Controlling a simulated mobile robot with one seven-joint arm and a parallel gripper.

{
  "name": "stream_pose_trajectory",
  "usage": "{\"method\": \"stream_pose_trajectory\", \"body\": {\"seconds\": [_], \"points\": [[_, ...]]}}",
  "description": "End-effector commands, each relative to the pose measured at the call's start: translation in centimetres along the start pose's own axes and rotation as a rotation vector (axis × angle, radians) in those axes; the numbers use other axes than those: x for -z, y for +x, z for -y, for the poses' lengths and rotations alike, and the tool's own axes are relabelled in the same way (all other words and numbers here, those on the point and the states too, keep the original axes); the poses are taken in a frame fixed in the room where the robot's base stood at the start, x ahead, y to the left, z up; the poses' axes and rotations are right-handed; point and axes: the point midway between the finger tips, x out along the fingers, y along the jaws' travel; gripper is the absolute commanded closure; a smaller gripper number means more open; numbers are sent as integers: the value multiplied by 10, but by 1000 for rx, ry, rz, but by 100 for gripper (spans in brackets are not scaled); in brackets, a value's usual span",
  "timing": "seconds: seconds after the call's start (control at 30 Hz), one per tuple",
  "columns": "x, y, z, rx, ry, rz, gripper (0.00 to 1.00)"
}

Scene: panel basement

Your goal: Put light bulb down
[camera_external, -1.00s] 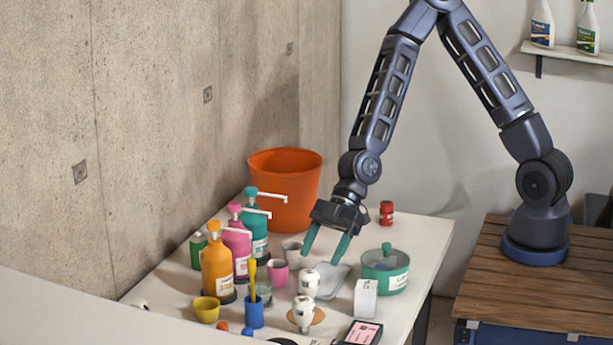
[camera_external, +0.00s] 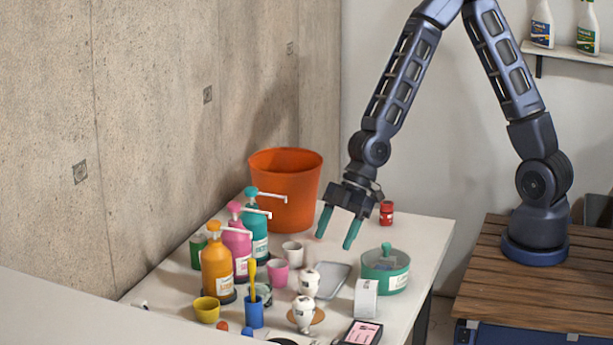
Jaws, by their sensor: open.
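Two white bulb-shaped objects stand on the white table. The nearer one (camera_external: 303,313) is on or beside a round tan disc (camera_external: 318,317). The farther one (camera_external: 309,282) stands just behind it, in front of a grey tray (camera_external: 332,283). They look like light bulbs, but I cannot tell which is the task's. My gripper (camera_external: 337,230) is open and empty. Its green fingertips point down, above the table's back part, up and to the right of both bulbs and apart from them.
Pump bottles, including an orange one (camera_external: 217,268), stand at the left by an orange bucket (camera_external: 285,188). A green pot (camera_external: 386,270), a white box (camera_external: 365,298) and a red jar (camera_external: 386,213) are at the right. Several cups crowd the middle.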

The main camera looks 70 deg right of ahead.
Motion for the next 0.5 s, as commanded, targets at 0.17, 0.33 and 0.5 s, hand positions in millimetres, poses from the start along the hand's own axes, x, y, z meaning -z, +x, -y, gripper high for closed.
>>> {"method": "stream_pose_trajectory", "body": {"seconds": [0.17,0.33,0.5], "points": [[-31,-32,-16,-89,60,133,37],[-55,-70,-29,-176,137,235,37],[-75,-115,-36,-265,230,311,37]]}}
